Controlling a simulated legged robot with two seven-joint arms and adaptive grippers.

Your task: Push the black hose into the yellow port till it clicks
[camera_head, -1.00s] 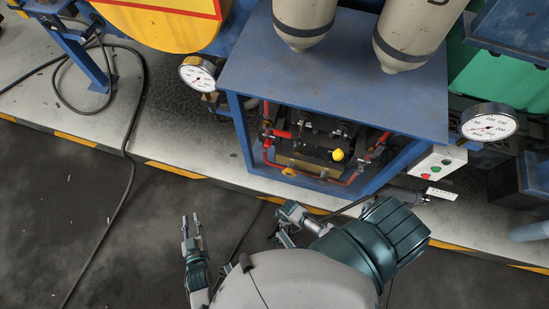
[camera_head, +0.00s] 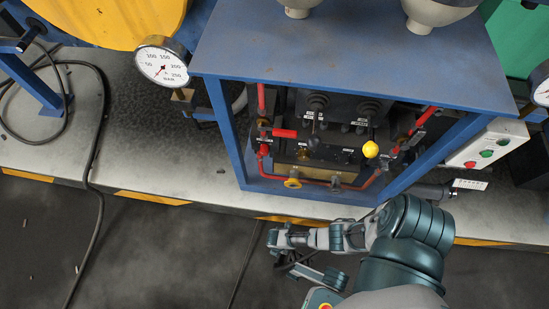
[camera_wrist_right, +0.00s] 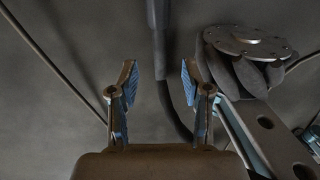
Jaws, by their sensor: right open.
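A yellow ring-like fitting (camera_head: 292,183), possibly the yellow port, is low at the cabinet's front left. My right gripper (camera_head: 274,240) is below the cabinet over the dark floor. In the right wrist view my right gripper (camera_wrist_right: 158,85) is open, with the black hose (camera_wrist_right: 167,95) passing beyond and between its fingers. I cannot tell whether it touches them. My left gripper is not in view.
The blue cabinet top (camera_head: 340,45) overhangs red pipes and a yellow knob (camera_head: 370,149). A gauge (camera_head: 162,62) stands left, a button box (camera_head: 488,145) right. A black cable (camera_head: 100,150) runs over the platform at left. Floor at lower left is mostly clear.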

